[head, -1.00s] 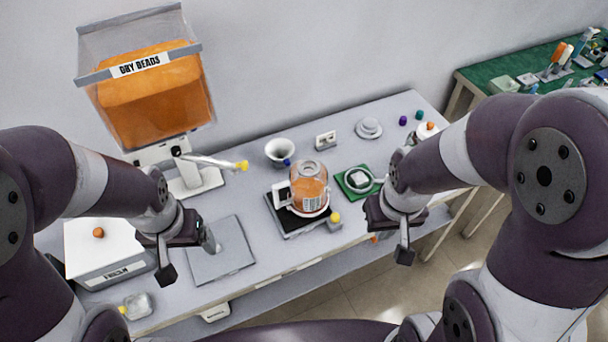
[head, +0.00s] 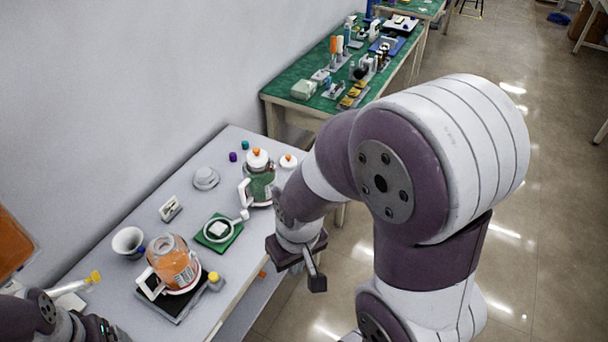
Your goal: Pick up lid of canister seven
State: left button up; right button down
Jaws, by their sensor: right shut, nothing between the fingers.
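A canister with green contents (head: 260,187) stands at the table's far right end, with a white, orange-knobbed lid (head: 257,161) on top. A second white lid with an orange knob (head: 288,161) shows just right of it, partly behind my arm. An orange-filled glass canister (head: 174,268) stands at the front left; no lid shows on it. I cannot read any number, so I cannot tell which is canister seven. My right gripper (head: 316,279) is shut and empty, off the table's front edge, apart from both lids. My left gripper (head: 100,328) is partly cut off at the lower left; its fingers are hidden.
The orange canister is on a black scale (head: 172,306), beside a yellow-capped bottle (head: 214,281). A white bowl (head: 128,241) and a grey round piece (head: 206,178) stand behind.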

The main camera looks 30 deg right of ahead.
aim_at(288, 162)
jog(key=z, duration=0.95)
jog(key=u, duration=1.15)
jog(key=i+l+u, duration=0.35)
jog(key=l, duration=0.5)
jog(key=l+u, duration=0.35)
jog(key=l, duration=0.5)
jog(key=i+l+u, duration=0.1)
jog(key=l+u, duration=0.25)
jog(key=l, duration=0.6)
